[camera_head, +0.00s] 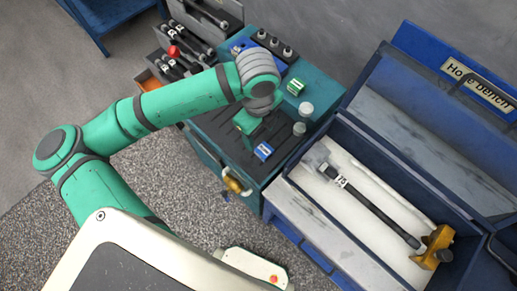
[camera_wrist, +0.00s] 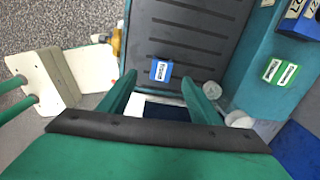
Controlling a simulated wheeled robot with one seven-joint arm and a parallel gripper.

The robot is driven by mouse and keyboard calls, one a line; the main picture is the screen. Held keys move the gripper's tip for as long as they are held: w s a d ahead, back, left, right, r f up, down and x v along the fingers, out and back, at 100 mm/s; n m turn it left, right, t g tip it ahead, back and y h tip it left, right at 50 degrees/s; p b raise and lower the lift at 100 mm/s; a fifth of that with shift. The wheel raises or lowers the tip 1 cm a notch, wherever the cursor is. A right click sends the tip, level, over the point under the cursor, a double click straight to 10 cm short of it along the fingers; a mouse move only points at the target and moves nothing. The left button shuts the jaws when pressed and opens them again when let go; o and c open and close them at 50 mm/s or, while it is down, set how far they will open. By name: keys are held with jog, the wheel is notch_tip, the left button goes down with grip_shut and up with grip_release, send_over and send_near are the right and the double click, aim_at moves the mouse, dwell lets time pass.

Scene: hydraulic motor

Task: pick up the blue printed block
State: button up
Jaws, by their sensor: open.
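The blue printed block (camera_head: 263,151) has a white label and lies on the dark ribbed mat on top of the teal cabinet. It also shows in the wrist view (camera_wrist: 161,71), lying beyond the fingertips and between their lines. My gripper (camera_wrist: 158,82) is open and empty, its two green fingers apart. In the head view my gripper (camera_head: 247,124) is above the mat, just up and left of the block, partly hidden by my wrist. The block appears apart from the fingers.
A green printed block (camera_head: 295,87) and two pale round-topped pieces (camera_head: 305,109) stand right of the mat. A larger blue block (camera_head: 242,46) and dark cylinders (camera_head: 274,43) are at the back. An open blue toolbox (camera_head: 350,122) holding a long tool adjoins the cabinet on the right.

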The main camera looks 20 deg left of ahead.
aim_at(264, 150)
jog(key=shift+m, duration=0.4)
jog(key=f, duration=0.3)
jog(key=d+f, duration=0.1)
jog(key=f, duration=0.5)
jog(key=shift+w+d+f, duration=0.15)
jog(key=shift+d+f, duration=0.1)
jog(key=shift+f, duration=0.1)
jog(key=c, duration=1.1)
